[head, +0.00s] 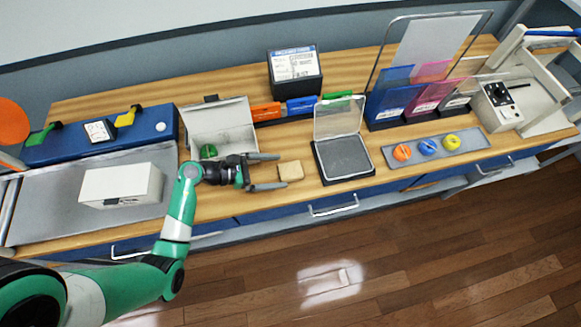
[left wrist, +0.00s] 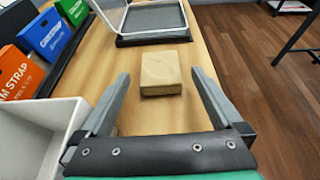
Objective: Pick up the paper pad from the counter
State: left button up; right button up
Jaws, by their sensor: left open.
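The paper pad appears to be a small tan block (head: 290,171) lying flat on the wooden counter (head: 240,209). It also shows in the left wrist view as a tan block (left wrist: 161,73), just past the fingertips. My left gripper (head: 266,172) is open and empty, low over the counter, with its fingers pointing right toward the block. In the left wrist view the two fingers (left wrist: 160,80) stand apart on either side of the line to the block, which is not between them. My right gripper is not in view.
An open white box (head: 222,122) stands beside and behind my left gripper. A black tray with a raised clear lid (head: 344,158) sits just right of the block. Orange, blue and green bins (head: 300,106) stand behind.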

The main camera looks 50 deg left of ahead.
aim_at(293, 169)
pick_arm(q)
jog(key=b+x, duration=0.1)
jog(key=x, duration=0.4)
jog(key=shift+w+d, duration=0.1)
jog(key=shift+w, duration=0.05)
jog(key=c, duration=1.2)
jog(key=shift+c, duration=0.2)
jog(key=shift+r, duration=0.1)
jog(key=shift+r, duration=0.3)
notch_tip(293, 169, up, 3)
jog(key=shift+f+p, duration=0.15)
jog(key=shift+p, duration=0.75)
jog(key=s+d+r+p, duration=0.5)
jog(key=s+d+r, duration=0.3)
jog(key=s, duration=0.3)
jog(key=shift+d+r, duration=0.25)
jog(key=shift+r, duration=0.5)
